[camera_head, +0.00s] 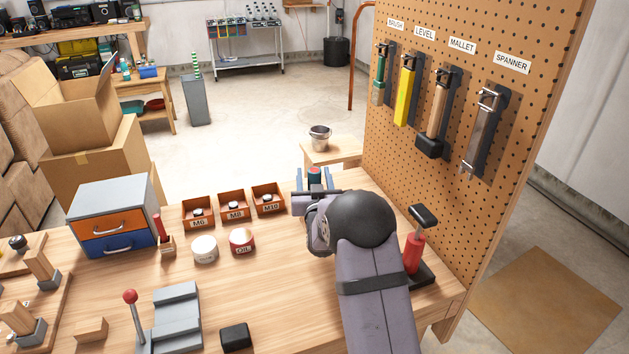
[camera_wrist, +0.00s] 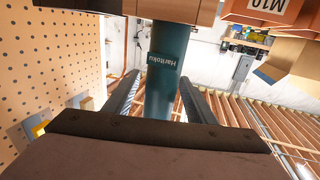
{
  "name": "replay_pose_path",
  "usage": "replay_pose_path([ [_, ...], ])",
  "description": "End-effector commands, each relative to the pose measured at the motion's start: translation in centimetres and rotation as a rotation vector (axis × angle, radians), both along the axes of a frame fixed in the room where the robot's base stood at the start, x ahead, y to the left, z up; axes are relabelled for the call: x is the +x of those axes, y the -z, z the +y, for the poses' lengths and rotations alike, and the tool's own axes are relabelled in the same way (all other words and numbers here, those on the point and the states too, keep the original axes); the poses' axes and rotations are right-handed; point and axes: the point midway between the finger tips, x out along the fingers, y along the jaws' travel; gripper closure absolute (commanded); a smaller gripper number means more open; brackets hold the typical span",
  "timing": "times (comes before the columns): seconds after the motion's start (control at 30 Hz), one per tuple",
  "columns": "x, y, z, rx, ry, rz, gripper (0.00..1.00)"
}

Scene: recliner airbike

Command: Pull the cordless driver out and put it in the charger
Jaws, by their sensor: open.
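A teal cylinder with a "Haritoku" label (camera_wrist: 166,75), seemingly the handle of the cordless driver, stands between the fingers of my gripper (camera_wrist: 158,95) in the wrist view. Its far end meets a wooden block (camera_wrist: 172,10). In the head view its dark teal top (camera_head: 314,176) shows between the fingertips of my gripper (camera_head: 314,182), at the back of the bench. My gripper is open, with a finger on either side of the cylinder. My arm hides the cylinder's lower part in the head view. I cannot tell for sure which thing is the charger.
A red upright tool with a black T-handle (camera_head: 414,245) stands close right of my arm. Bins (camera_head: 268,199), an oil tin (camera_head: 242,241) and a drawer box (camera_head: 113,217) stand to the left. A small black block (camera_head: 235,337) lies in front. The pegboard (camera_head: 480,180) borders the right.

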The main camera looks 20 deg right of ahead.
Motion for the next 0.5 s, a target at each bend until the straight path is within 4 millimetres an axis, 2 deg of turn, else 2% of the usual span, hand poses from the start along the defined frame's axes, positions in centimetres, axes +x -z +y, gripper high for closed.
replay_pose_path([
  [0.2,1.3,0.0,-0.4,0.000,0.000,0.000,0.49],
  [0.5,1.6,0.0,-0.5,0.000,0.000,0.001,0.49],
])
